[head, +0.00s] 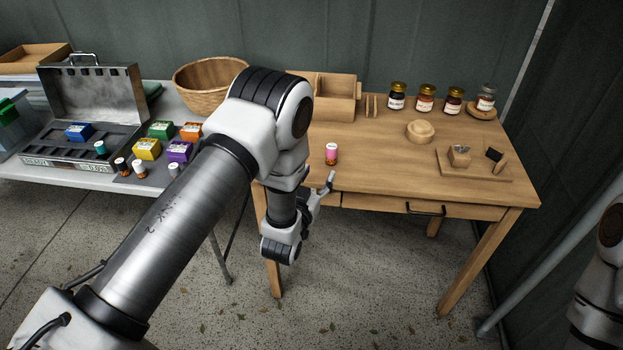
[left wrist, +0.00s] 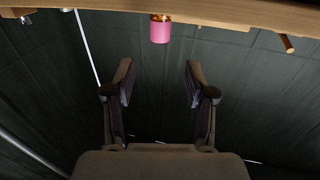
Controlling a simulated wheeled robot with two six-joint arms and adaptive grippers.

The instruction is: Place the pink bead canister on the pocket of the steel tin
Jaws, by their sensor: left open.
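The pink bead canister (head: 331,153), with an orange-brown end, stands upright near the front left edge of the wooden table. It also shows in the left wrist view (left wrist: 160,30) at the top, beyond and between the fingertips. My left gripper (head: 321,192) is open and empty, just in front of the table edge, apart from the canister; its spread fingers show in the left wrist view (left wrist: 159,78). The steel tin (head: 92,100) stands with its lid raised on the grey table at left. A blue box and a teal canister sit in it; other pockets look empty. My right gripper is out of view.
Colored boxes (head: 147,149) and small canisters lie beside the tin. A wicker basket (head: 208,85) and a wooden box (head: 322,95) stand behind my left arm. Several jars (head: 425,98) line the wooden table's back; a round wooden piece (head: 420,131) sits mid-table.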

